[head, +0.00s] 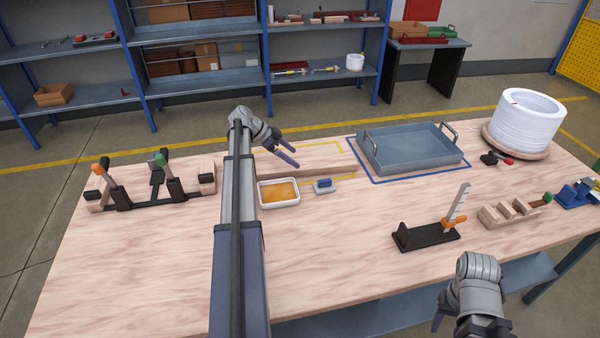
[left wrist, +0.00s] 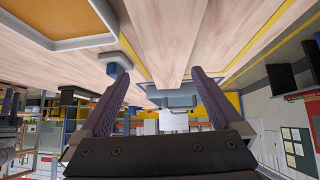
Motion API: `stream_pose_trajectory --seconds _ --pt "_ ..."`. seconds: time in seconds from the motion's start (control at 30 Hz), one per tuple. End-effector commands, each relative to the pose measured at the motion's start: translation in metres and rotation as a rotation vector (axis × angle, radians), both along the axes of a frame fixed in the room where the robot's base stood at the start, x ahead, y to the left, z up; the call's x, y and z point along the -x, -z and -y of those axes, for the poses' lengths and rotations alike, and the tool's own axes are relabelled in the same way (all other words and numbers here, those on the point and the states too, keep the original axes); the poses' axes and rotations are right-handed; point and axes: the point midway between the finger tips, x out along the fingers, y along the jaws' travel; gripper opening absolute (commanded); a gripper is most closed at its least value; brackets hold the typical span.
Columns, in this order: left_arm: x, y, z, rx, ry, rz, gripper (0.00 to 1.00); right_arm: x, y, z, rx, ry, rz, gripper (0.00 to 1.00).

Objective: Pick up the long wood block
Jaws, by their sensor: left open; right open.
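The long wood block (head: 315,171) is a thin brown bar lying on the table behind the white tray of orange-yellow material, inside a yellow outline. My left gripper (head: 296,149) is open and empty above and just behind the left part of the block. In the left wrist view, the block (left wrist: 172,40) runs lengthwise toward the space between the open fingers (left wrist: 161,75); I cannot tell its exact distance from them. The block's left end is partly hidden by my left arm. My right gripper (head: 455,318) is open near the front right table edge, far from the block.
A black clamp fixture (head: 150,198) is at left. The front middle of the table is clear.

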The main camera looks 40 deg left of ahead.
Motion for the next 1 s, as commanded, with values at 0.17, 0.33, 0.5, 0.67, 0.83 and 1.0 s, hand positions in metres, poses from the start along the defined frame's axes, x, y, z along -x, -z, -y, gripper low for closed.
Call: stream_pose_trajectory --seconds 0.17,0.33,0.5,0.67,0.83,1.0 --pt "0.004 -0.001 -0.021 -0.006 -0.001 0.038 1.00 0.000 0.003 0.000 0.000 0.000 0.000 0.50" --pt "0.002 0.004 -0.019 -0.007 0.001 0.039 1.00 0.000 0.008 0.000 0.000 0.000 0.000 0.50" --pt "-0.006 0.018 -0.010 -0.007 0.002 0.038 1.00 0.000 0.022 0.000 0.000 0.000 0.000 0.50" --pt "-0.009 0.019 -0.008 -0.006 0.000 0.037 1.00 0.000 0.022 0.000 0.000 0.000 0.000 0.50" --pt "-0.012 0.028 -0.004 -0.006 0.000 0.037 1.00 0.000 0.031 0.000 0.000 0.000 0.000 0.50" --pt "-0.020 0.048 0.004 -0.007 0.001 0.037 1.00 0.000 0.051 0.000 0.000 0.000 0.000 0.50"
